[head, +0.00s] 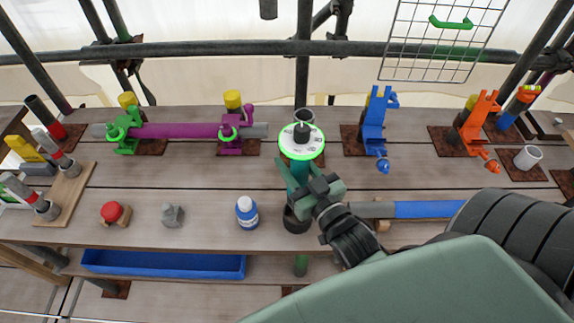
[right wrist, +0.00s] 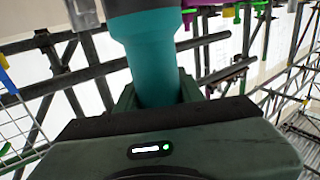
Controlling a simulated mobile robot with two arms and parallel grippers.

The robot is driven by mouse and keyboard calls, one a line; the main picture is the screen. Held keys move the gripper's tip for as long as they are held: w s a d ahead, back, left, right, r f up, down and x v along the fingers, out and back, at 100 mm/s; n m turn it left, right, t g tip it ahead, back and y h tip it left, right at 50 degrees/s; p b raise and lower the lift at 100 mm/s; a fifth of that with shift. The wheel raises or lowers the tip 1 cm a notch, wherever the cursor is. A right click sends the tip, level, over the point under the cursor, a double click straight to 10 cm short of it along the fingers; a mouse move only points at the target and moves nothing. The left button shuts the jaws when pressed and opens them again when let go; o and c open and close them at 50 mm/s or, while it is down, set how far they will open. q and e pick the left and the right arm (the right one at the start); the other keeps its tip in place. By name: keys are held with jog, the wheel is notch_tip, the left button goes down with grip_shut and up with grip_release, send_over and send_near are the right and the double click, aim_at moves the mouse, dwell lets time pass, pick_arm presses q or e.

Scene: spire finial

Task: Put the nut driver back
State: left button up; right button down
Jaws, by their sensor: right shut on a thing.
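A teal cylinder (head: 300,168), which I take to be the nut driver, stands between the fingers of my right gripper (head: 305,182). The right wrist view also shows the teal cylinder (right wrist: 153,62) between the jaws, with a dark grey part above it. A white disc with a green rim and black knob (head: 302,141) appears just above it in the head view; I cannot tell whether they are joined. A dark round cup (head: 297,219) shows just in front of the gripper on the bench. The cylinder's lower end is hidden. My left gripper is not in view.
The wooden bench (head: 200,185) holds a purple bar (head: 180,131) in clamps, a blue-and-white bottle (head: 247,212), a grey block (head: 172,215) and a red knob (head: 112,212). Blue (head: 376,120) and orange (head: 476,122) stands are at right. A blue-and-grey bar (head: 425,209) lies beside my arm.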

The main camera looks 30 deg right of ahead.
jog(key=shift+d+r, duration=0.15)
jog(key=shift+d, duration=0.15)
jog(key=shift+a, duration=0.1)
jog(key=shift+f, duration=0.7)
jog(key=shift+f+b, duration=1.05)
jog(key=shift+f, duration=0.5)
jog(key=shift+f+b, duration=0.8)
jog(key=shift+f, duration=0.5)
pick_arm(q)
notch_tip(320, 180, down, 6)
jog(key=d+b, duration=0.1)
jog(key=b, duration=0.2)
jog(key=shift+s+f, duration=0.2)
pick_arm(e)
jog(key=shift+f, duration=2.25)
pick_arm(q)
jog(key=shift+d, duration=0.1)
